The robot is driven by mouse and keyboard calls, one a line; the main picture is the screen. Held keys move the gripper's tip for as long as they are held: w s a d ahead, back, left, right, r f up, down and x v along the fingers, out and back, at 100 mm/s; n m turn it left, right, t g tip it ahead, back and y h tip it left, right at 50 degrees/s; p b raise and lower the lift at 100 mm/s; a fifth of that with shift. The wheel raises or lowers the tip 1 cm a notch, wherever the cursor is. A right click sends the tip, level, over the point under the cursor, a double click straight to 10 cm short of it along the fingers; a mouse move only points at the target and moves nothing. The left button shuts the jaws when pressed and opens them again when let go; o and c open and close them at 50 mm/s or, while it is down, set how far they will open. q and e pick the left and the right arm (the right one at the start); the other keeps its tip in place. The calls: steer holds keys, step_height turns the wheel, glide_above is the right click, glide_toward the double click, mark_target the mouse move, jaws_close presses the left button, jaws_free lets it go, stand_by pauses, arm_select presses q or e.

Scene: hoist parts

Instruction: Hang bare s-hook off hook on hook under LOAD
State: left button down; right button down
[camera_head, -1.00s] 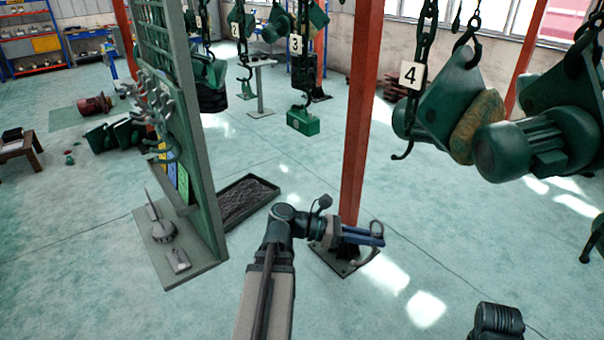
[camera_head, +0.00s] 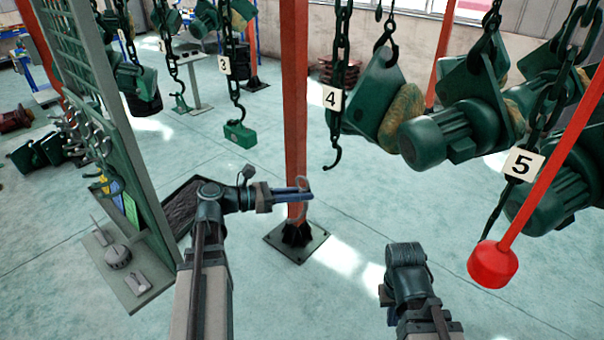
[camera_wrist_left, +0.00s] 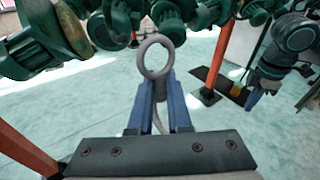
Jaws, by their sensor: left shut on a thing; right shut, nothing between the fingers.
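My left gripper (camera_head: 292,193) is shut on a grey s-hook (camera_head: 303,183), held in the air in front of the red post. In the left wrist view the s-hook's round eye (camera_wrist_left: 155,57) stands up beyond the blue fingers (camera_wrist_left: 160,92), and its lower bend shows between them. Chain 4 ends in an empty dark hook (camera_head: 335,157), to the right of and beyond the held s-hook. I cannot read a LOAD label anywhere.
A red post (camera_head: 295,110) stands behind the left gripper. Green hoists (camera_head: 450,135) hang at right, with tag 5 (camera_head: 522,164) and a red rod with a red end (camera_head: 493,264) nearby. A green panel (camera_head: 110,130) with hooks stands at left.

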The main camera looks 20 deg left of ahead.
arm_select(q)
steer(key=shift+w+d+r, duration=0.15)
steer(key=shift+w+r, duration=0.1)
steer(key=shift+r, duration=0.25)
arm_select(e)
steer(key=shift+r, duration=0.45)
arm_select(q)
steer(key=shift+w, duration=0.15)
